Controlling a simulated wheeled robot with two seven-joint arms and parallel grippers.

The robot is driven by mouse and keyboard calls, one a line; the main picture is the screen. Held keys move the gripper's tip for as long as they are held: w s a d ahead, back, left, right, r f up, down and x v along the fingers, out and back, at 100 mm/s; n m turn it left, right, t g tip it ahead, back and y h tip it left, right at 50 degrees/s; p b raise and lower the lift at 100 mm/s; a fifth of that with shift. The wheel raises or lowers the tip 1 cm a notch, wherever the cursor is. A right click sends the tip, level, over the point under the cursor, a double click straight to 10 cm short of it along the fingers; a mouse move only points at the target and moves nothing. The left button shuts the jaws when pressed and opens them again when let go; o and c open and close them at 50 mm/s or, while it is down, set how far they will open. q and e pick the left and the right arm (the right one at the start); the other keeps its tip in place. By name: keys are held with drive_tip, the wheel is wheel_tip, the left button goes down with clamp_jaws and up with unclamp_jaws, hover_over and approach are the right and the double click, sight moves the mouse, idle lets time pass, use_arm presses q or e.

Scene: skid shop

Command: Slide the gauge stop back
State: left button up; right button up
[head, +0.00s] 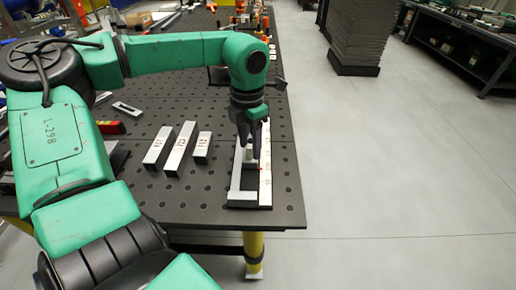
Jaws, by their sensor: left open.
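The gauge (265,188) is a pale, narrow frame with a marked white strip along its right side, lying near the right edge of the dark perforated table. The arm hides the far part of the gauge. My right gripper is not in view.
A flat slotted bar (127,109) and a red tool (110,127) lie farther left. Clamps and tools crowd the far end.

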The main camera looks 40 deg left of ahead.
sight(251, 139)
use_arm(q)
clamp_jaws()
drive_tip(key=shift+w+a, duration=0.9)
drive_tip(key=shift+w, duration=0.3)
drive_tip(key=shift+w+a, duration=0.1)
drive_tip(key=shift+w+a, duration=0.85)
drive_tip(key=shift+w, duration=0.25)
